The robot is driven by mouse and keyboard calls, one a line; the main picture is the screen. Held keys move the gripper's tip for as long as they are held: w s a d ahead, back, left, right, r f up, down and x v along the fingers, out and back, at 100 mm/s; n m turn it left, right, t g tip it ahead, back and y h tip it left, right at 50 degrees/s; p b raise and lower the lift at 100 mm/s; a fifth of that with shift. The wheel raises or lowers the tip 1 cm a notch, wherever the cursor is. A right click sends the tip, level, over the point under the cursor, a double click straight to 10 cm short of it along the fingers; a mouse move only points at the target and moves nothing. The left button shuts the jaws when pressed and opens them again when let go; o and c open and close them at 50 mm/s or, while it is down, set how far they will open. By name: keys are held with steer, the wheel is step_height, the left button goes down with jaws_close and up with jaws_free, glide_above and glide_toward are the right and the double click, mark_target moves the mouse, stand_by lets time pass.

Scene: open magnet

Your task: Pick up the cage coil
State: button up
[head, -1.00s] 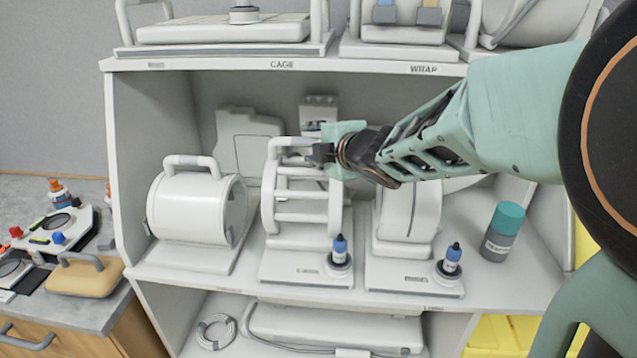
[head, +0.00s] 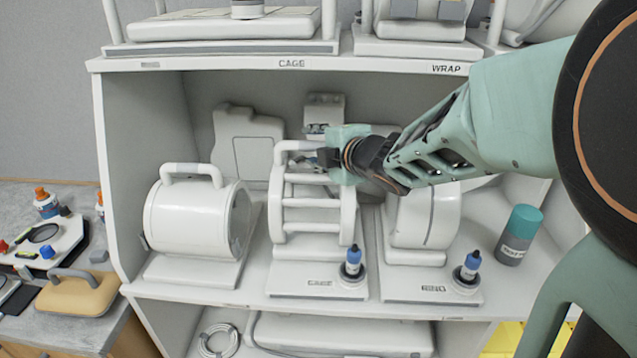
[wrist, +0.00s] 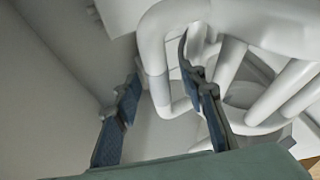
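The cage coil (head: 313,212) is a white barred cylinder with a top handle, upright on a base labelled CAGE, on the middle shelf. My gripper (head: 328,158) is at the right end of its handle (head: 290,146). In the wrist view my gripper (wrist: 160,65) has its two blue-padded fingers apart. The white handle (wrist: 155,65) shows between them, with the right finger overlapping the handle loop and the left finger outside it. I see a gap beside the handle, so no grip shows. Whether a pad touches it, I cannot tell.
A closed white cylinder coil (head: 190,218) stands left of the cage. Another white coil (head: 424,225) stands close on its right. Blue-capped bottles (head: 353,262) stand on the front bases. A teal-capped bottle (head: 519,235) is at the right. The upper shelf (head: 270,62) hangs above.

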jaws_close()
stand_by(0.3)
